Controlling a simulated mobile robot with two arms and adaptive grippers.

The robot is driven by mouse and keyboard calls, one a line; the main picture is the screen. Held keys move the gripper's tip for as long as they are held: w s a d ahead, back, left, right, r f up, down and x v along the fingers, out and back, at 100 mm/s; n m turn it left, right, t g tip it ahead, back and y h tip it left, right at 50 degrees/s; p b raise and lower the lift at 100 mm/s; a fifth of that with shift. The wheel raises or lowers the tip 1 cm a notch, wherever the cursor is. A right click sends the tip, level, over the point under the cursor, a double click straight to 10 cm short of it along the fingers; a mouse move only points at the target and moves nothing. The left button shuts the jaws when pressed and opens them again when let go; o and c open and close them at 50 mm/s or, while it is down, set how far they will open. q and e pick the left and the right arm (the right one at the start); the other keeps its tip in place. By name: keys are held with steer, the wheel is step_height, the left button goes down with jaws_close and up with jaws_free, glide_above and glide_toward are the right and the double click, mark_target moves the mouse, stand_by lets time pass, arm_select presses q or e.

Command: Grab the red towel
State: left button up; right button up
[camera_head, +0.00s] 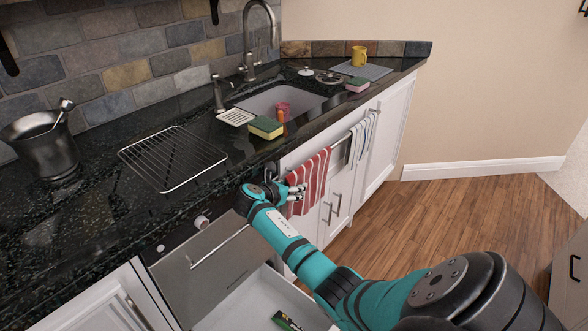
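The red towel (311,175) with white stripes hangs on a rail at the front of the sink cabinet, below the counter edge. My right arm comes in from the lower right. My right gripper (299,192) is at the towel's left edge, its fingers pointing right and overlapping the cloth in the picture. The fingers are small here, and I cannot tell whether they are open or closed on the cloth. My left gripper is not in view.
A second, white and blue striped towel (360,139) hangs farther right. The counter holds a wire rack (172,158), a sponge (266,127) and a metal pot (43,150). An open drawer (246,306) sticks out below. The wooden floor (450,205) at right is clear.

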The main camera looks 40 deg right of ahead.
jaws_close()
stand_by(0.4)
step_height(320, 180, up, 12)
steer(key=p, duration=1.4)
